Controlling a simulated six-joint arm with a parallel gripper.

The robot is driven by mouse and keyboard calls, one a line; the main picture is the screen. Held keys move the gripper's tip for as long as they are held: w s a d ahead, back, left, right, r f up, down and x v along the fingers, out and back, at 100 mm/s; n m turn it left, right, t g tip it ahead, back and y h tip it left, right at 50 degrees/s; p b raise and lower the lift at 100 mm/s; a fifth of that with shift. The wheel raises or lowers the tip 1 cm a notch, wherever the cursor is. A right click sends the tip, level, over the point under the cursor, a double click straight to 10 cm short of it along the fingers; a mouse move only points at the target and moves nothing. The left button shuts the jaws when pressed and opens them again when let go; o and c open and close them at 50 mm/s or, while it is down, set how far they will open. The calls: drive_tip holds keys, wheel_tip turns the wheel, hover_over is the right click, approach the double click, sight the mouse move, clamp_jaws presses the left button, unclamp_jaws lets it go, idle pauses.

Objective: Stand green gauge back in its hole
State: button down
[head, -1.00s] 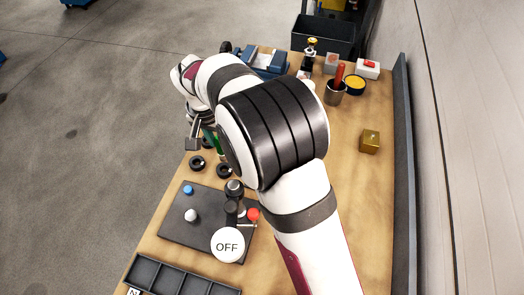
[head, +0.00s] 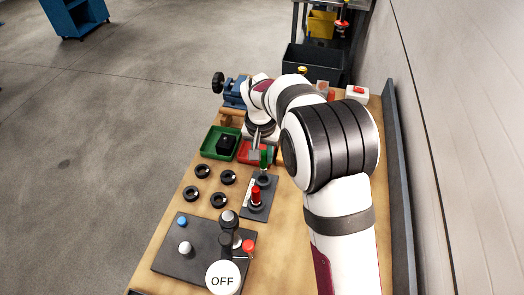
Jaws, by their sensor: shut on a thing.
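My gripper (head: 257,152) is shut on the green gauge (head: 266,157) and points down beside my forearm. The gauge shows only as a small green piece, upright as far as I can see. It is just behind a black ring (head: 263,179) at the far end of a dark gauge stand (head: 262,209). I cannot tell whether its lower end is over the ring or inside it. A red gauge (head: 256,196) stands upright in the near part of the same stand. A pale strip lies along the stand's left side.
Several black rings (head: 228,177) lie left of the stand. A green tray (head: 212,153) with a black block and a red tray (head: 244,157) are behind. A dark control plate (head: 167,256) with knobs and an OFF button (head: 222,279) is in front. A blue vise (head: 231,93) stands at the back.

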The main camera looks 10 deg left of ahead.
sight(263, 169)
drive_tip(key=shift+f, duration=2.35)
drive_tip(key=shift+f, duration=0.1)
drive_tip(key=c, duration=0.6)
unclamp_jaws()
drive_tip(key=r, duration=0.5)
drive_tip(key=s+r, duration=0.1)
drive_tip(key=r, duration=0.4)
drive_tip(key=s+r, duration=0.1)
drive_tip(key=r, duration=0.4)
drive_tip(key=shift+s+r, duration=0.2)
drive_tip(key=shift+r, duration=0.15)
